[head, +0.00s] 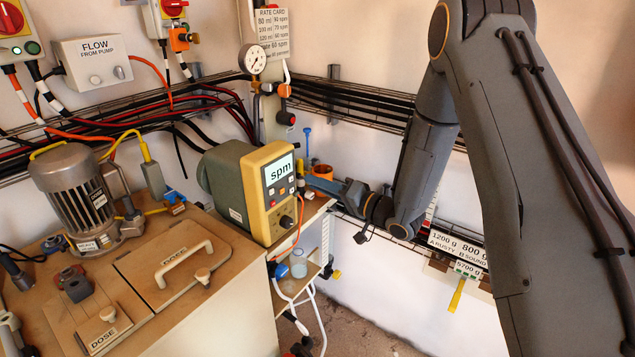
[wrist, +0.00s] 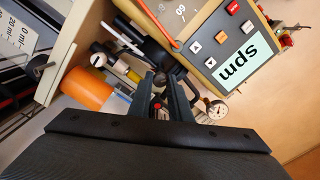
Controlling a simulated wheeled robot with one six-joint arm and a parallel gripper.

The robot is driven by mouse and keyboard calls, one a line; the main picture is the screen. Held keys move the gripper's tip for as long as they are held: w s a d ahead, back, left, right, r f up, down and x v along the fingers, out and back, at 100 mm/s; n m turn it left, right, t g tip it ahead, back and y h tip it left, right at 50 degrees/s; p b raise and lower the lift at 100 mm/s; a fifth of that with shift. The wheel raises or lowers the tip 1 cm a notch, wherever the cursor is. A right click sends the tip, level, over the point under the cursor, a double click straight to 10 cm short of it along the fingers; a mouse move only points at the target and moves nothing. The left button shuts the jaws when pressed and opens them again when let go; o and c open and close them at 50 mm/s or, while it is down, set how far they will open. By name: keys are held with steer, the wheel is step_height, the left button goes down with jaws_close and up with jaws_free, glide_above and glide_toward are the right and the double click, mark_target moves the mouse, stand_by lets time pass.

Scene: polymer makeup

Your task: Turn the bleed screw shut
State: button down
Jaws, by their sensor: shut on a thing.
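My gripper (head: 318,183) reaches in from the right in the head view, beside the right side of the yellow and green-grey dosing pump (head: 256,190). In the wrist view the two fingers of my gripper (wrist: 161,77) are close together, shut on a small dark knob (wrist: 160,80), which looks like the bleed screw. The knob is mostly hidden by the fingers, and how far it is turned cannot be told. The pump's front panel (wrist: 230,45) with its "spm" display is just above and right of the fingers. In the head view the knob is hidden.
An orange cup (head: 322,171) stands behind my gripper and shows left of the fingers in the wrist view (wrist: 85,90). A pressure gauge (head: 252,59) is on the wall; a motor (head: 75,190) and a handled lid (head: 172,265) are on the bench. Free floor lies at front right.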

steer(key=m+p, duration=0.3)
steer(key=m, duration=0.8)
steer(key=shift+m, duration=0.5)
steer(key=c, duration=1.6)
jaws_free()
steer(key=shift+c, duration=0.2)
steer(key=b+v, duration=0.2)
steer(key=v, duration=0.5)
steer(key=shift+s+d, duration=0.25)
steer(key=shift+d, duration=0.05)
